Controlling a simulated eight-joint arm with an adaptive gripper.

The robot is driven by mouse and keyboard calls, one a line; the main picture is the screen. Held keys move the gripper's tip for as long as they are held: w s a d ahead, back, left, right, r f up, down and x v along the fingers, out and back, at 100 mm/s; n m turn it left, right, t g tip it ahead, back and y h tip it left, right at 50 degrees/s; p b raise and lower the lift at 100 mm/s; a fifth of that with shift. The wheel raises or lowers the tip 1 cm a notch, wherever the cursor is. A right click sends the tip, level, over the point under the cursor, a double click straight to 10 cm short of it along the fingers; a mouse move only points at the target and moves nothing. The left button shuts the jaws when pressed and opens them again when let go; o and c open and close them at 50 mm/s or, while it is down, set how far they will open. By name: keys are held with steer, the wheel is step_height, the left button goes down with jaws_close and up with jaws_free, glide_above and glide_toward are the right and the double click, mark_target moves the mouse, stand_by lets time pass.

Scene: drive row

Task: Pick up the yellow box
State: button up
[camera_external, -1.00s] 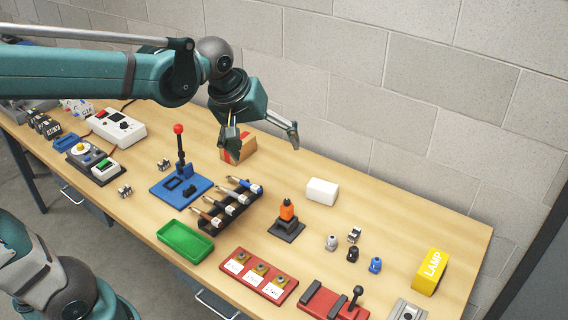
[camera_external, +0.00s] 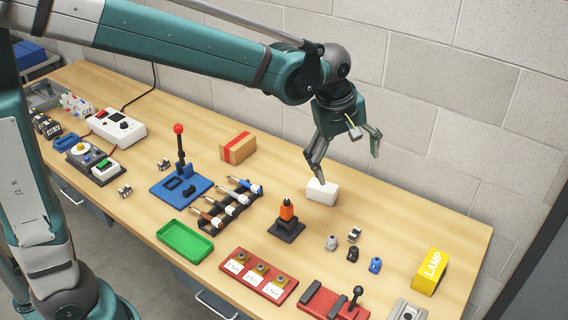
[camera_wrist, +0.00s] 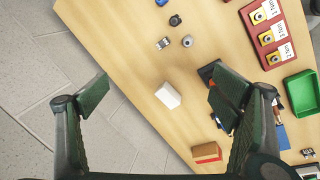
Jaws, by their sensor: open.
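The yellow box (camera_external: 430,271) lies at the right end of the table, with "LAMP" in white letters on its side. I do not see it in the wrist view. My gripper (camera_external: 345,162) is open and empty. It hangs above the back of the table, over and behind the white box (camera_external: 321,192), well to the left of the yellow box. In the wrist view the two fingers of my gripper (camera_wrist: 162,88) stand wide apart, with the white box (camera_wrist: 168,95) seen below between them.
An orange-topped black stand (camera_external: 287,217) and small fittings, including a blue one (camera_external: 375,265), lie between the gripper and the yellow box. A red base with a black lever (camera_external: 335,301) stands near the front edge. The block wall is close behind the table.

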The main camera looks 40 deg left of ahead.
steer(key=w+d+f+n+g, duration=0.1)
steer(key=w+d+f+n, duration=0.1)
steer(key=d+f, duration=0.35)
steer(key=w+d+f+n, duration=0.2)
steer(key=d+f, duration=0.1)
steer(key=d, duration=0.6)
steer(key=n+g+y, duration=0.1)
steer(key=n+g, duration=0.1)
steer(key=n, duration=0.1)
glide_toward(434, 264)
step_height(434, 264, down, 5)
steer(key=shift+s+d+f, duration=0.1)
steer(key=shift+d, duration=0.05)
steer(key=shift+f, duration=0.1)
steer(key=shift+f, duration=1.2)
steer(key=shift+f, duration=0.1)
steer(key=shift+f, duration=2.5)
steer(key=shift+c, duration=0.7)
